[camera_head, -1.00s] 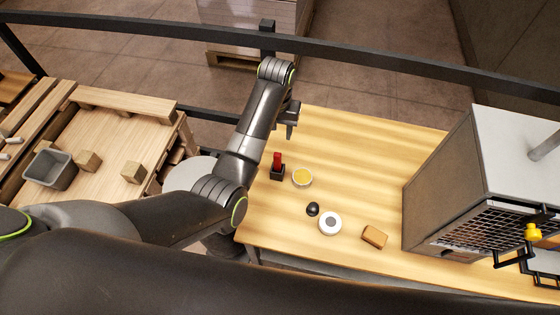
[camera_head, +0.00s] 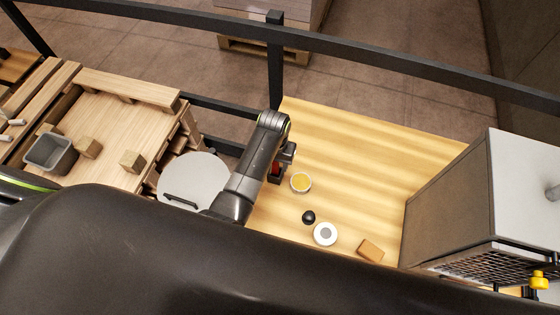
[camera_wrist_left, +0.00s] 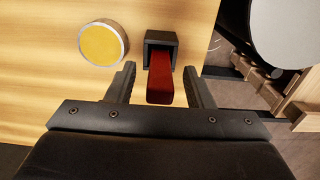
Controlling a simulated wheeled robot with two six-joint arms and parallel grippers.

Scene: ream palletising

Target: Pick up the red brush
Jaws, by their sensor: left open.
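The red brush (camera_wrist_left: 161,84) stands in a small black square holder (camera_wrist_left: 173,40) on the wooden table. In the left wrist view its red handle lies between the two dark fingers of my left gripper (camera_wrist_left: 160,88), with gaps on both sides. The gripper is open. In the head view the left gripper (camera_head: 284,160) is over the brush (camera_head: 275,168), hiding most of it. The holder (camera_head: 274,179) shows just below. My right gripper is not in view.
A yellow-topped round tin (camera_head: 301,181) stands beside the holder. A black ball (camera_head: 308,217), a white round item (camera_head: 325,234) and a brown block (camera_head: 370,250) lie nearer. A grey cabinet (camera_head: 440,200) stands right. The table's far part (camera_head: 370,140) is clear.

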